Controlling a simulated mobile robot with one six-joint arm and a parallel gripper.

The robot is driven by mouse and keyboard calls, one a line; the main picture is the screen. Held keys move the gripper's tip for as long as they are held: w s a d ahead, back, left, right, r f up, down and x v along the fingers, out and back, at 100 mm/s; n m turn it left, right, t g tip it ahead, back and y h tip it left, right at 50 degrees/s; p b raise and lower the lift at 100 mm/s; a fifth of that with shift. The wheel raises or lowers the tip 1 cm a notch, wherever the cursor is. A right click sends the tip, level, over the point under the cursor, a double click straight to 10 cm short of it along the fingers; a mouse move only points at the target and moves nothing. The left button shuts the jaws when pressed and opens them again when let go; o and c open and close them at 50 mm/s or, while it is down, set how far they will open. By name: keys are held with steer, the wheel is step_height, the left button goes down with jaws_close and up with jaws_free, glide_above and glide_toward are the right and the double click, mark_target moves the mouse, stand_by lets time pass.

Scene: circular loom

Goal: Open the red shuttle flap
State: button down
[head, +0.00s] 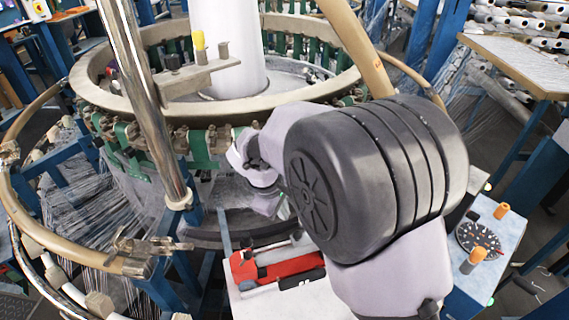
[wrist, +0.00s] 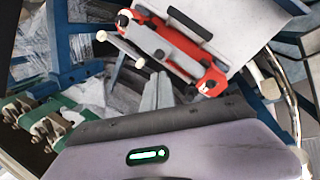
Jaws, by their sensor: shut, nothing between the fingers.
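The red shuttle (head: 280,267) lies on a white surface (head: 255,303) at the lower middle of the head view. In the wrist view the red shuttle (wrist: 172,45) lies slantwise at the top, with a black bar (wrist: 189,23) along its far side and pale rods at its left end. I cannot tell which part is the flap or how it stands. My gripper (head: 268,205) is beyond the shuttle, beside the loom ring, partly hidden by my arm. In the wrist view my gripper (wrist: 158,84) is shut and empty, apart from the shuttle.
The circular loom ring (head: 195,125) with green parts fills the left and middle. A chrome post (head: 148,100) stands left of my arm. A blue side table (head: 485,250) with orange pegs is at the right. Blue frame beams surround the white surface.

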steer(key=w+a+f+n+h, duration=0.15)
steer(key=a+f+n, duration=0.3)
steer(key=f, duration=0.45)
steer(key=shift+y, duration=0.25)
steer(key=d+f+b, duration=0.1)
steer(key=f, duration=0.1)
steer(key=w+d+f+b, duration=0.1)
steer(key=d+f+b, duration=0.1)
steer(key=w+d+f+b, duration=0.1)
steer(key=d+f, duration=0.1)
steer(key=shift+w+f, duration=0.25)
steer(key=shift+d+r, duration=0.15)
steer(key=shift+d, duration=0.1)
